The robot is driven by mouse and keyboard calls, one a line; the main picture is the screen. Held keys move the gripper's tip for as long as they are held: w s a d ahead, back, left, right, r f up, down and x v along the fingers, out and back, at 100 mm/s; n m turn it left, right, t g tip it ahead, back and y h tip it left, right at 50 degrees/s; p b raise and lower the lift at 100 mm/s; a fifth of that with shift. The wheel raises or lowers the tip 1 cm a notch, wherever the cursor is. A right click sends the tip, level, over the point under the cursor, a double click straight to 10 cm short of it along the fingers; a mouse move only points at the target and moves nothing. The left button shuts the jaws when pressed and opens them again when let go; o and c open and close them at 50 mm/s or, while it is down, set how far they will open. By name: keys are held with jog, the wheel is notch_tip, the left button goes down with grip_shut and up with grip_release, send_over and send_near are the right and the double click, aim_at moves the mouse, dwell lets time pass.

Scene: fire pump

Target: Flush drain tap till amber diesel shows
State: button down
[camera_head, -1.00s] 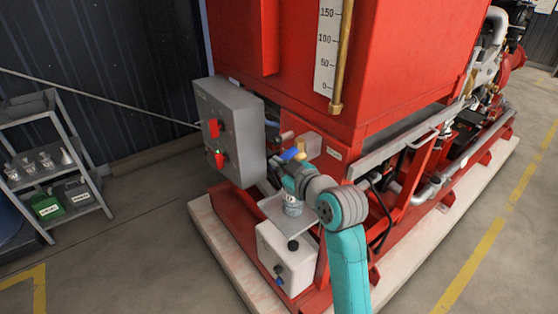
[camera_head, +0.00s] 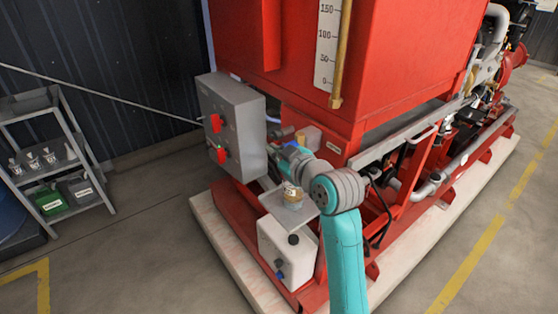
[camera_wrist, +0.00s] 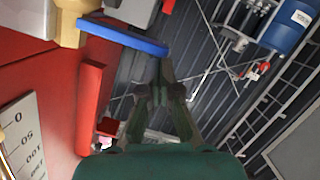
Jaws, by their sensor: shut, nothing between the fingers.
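The drain tap shows in the wrist view as a brass body (camera_wrist: 70,22) with a blue lever (camera_wrist: 125,37) reaching right. My gripper (camera_wrist: 166,68) is shut and empty, its tips close to the lever's free end; I cannot tell whether they touch. In the head view my arm largely hides the tap, and my gripper (camera_head: 277,152) is partly hidden beside the tank's lower edge. A small glass jar (camera_head: 292,200) stands on a grey tray (camera_head: 270,205) below the arm. Its contents look amber-brown. A stream from the tap is not visible.
The red tank (camera_head: 400,60) with a level gauge (camera_head: 328,45) is above. A grey control box (camera_head: 240,125) with red switches stands close left of my gripper. A white container (camera_head: 290,250) is below the tray. A shelf (camera_head: 55,150) stands far left; the floor between is clear.

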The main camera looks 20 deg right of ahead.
jog(key=v, duration=1)
jog(key=shift+a+r, duration=0.15)
jog(key=shift+r, duration=0.3)
jog(key=shift+s, duration=0.1)
jog(key=s+f+m+h, duration=0.1)
jog(key=s+f+m, duration=0.2)
jog(key=s+f, duration=0.65)
jog(key=s+f+m+h, duration=0.25)
jog(key=s+f, duration=0.45)
jog(key=f, duration=0.6)
jog(key=s+a+f+m, duration=0.1)
jog(key=s, duration=1.2)
jog(key=s+f, duration=0.1)
jog(key=s, duration=1.3)
jog(key=shift+a+f+m, duration=0.3)
jog(key=shift+a+m, duration=0.05)
